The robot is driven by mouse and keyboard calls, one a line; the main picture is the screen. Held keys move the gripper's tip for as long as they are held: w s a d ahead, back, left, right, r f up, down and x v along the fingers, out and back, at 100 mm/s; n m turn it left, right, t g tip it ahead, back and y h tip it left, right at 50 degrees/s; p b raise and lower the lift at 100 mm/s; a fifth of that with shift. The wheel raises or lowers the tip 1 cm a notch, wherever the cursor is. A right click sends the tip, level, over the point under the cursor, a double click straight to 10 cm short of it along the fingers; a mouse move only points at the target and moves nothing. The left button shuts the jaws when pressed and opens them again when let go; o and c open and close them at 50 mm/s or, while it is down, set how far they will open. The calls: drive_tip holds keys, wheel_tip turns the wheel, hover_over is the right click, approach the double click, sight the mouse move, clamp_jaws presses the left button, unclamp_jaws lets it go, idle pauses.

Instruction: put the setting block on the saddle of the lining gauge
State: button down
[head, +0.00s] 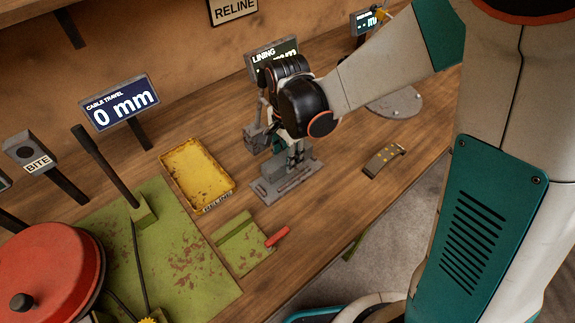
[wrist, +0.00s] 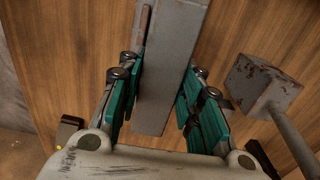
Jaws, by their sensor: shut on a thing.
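My gripper (head: 294,158) is over the lining gauge (head: 283,187), a grey metal plate with raised parts on the bench. In the wrist view, the teal finger pads stand on both sides of a long grey block (wrist: 170,75), which I take for the setting block. My gripper is shut on it. In the head view, the wrist and fingers hide most of the block and the middle of the gauge. I cannot tell whether the block touches the saddle. A grey block-shaped head on a rod (head: 254,138) stands left of the fingers; it also shows in the wrist view (wrist: 262,85).
A yellow tray (head: 232,181) lies left of the gauge. A green plate with a red handle (head: 277,236) lies in front. An olive bar with pale dots (head: 371,170) and a round grey plate (head: 401,105) are to the right. Signs stand behind.

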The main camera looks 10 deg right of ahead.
drive_tip(key=shift+f+b, duration=0.95)
drive_tip(key=shift+f, duration=0.8)
drive_tip(key=shift+f, duration=0.2)
drive_tip(key=c, duration=1.1)
unclamp_jaws()
drive_tip(key=shift+r, duration=0.1)
drive_tip(key=shift+r, duration=0.1)
wheel_tip(320, 180, up, 12)
drive_tip(key=p, duration=0.8)
